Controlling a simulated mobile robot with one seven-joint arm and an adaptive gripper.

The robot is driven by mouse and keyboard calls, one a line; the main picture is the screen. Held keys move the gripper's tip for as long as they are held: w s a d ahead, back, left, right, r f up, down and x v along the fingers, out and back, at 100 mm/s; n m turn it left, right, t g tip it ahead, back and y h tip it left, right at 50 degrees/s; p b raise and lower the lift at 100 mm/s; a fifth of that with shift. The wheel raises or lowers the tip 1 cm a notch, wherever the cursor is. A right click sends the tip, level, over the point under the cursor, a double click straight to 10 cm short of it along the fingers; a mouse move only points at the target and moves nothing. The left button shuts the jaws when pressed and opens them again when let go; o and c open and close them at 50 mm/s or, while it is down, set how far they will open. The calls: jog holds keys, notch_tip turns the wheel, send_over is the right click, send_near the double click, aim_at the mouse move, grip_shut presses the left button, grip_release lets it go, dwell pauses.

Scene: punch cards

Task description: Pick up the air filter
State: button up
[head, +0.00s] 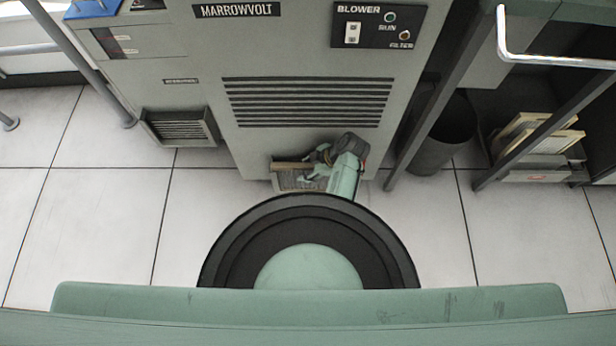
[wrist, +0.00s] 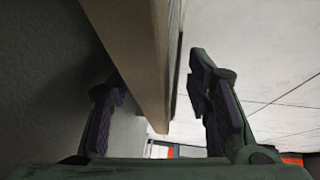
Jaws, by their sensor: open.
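The air filter (head: 288,166) has a tan frame edge and a greyish face. In the head view it sits low at the front of the grey cabinet, partly hidden by my gripper (head: 318,166). In the wrist view the tan edge of the filter (wrist: 152,70) runs between the two fingers of my gripper (wrist: 158,82). The fingers are open, one on each side of the edge, with a visible gap on both sides.
The grey cabinet (head: 305,60) with a louvred vent stands right behind the filter. A dark bin (head: 442,140) and a shelf of card stacks (head: 540,140) stand to the right, behind dark posts. The tiled floor (head: 90,220) is clear at left.

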jog(key=shift+c, duration=0.4)
grip_shut()
jog(key=shift+w+r, duration=0.1)
jog(key=shift+r, duration=0.1)
jog(key=shift+r, duration=0.25)
notch_tip(320, 180, up, 27)
jog(key=p, duration=0.6)
jog(key=shift+r, duration=0.15)
